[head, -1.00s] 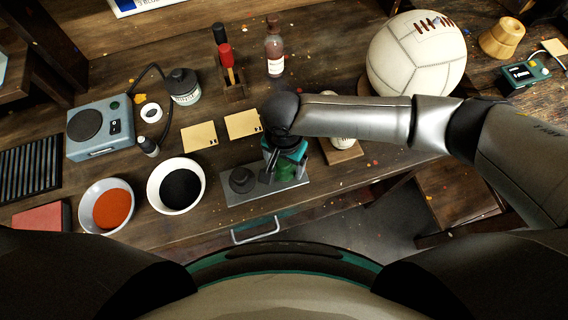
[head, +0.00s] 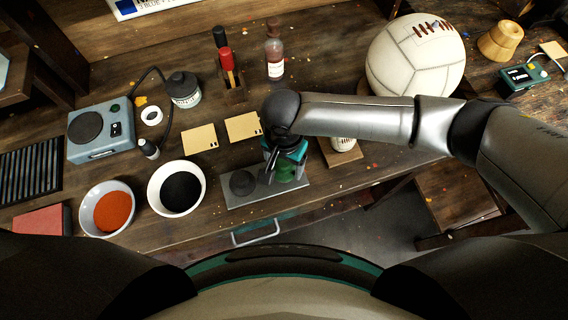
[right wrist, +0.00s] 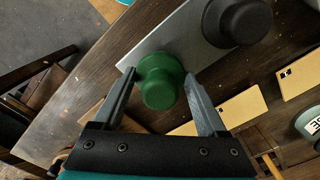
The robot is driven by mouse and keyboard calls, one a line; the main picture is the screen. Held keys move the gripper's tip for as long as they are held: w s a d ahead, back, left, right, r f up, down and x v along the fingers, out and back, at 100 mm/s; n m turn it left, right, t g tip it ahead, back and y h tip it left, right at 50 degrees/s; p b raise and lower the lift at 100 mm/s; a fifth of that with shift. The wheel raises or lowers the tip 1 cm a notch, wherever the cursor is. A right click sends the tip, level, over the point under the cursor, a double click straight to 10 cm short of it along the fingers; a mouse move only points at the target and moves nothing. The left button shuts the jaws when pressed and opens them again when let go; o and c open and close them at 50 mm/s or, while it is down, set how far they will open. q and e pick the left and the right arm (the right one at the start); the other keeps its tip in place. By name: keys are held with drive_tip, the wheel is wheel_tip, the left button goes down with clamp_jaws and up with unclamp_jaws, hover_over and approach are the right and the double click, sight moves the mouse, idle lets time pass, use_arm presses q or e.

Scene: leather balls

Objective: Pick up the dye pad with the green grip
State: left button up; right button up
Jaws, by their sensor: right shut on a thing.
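The dye pad with the green grip (head: 286,173) stands at the right part of a flat grey metal tray (head: 262,195) near the bench's front edge. It also shows in the right wrist view (right wrist: 160,92), between the two fingers. My right gripper (head: 271,172) is shut on this pad, one finger on each side. The wrist hides part of the pad in the head view. A dark-gripped pad (head: 242,182) stands on the same tray, to the left, and shows at the upper right of the right wrist view (right wrist: 240,18). My left gripper is not in view.
A bowl of black powder (head: 153,197) and a bowl of orange powder (head: 87,215) stand to the left. Leather squares (head: 242,127) lie behind the tray. A large white ball (head: 415,62) is at the back right, behind my right forearm.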

wheel_tip(320, 180, up, 19)
drive_tip(key=p, duration=0.3)
drive_tip(key=shift+f, duration=0.1)
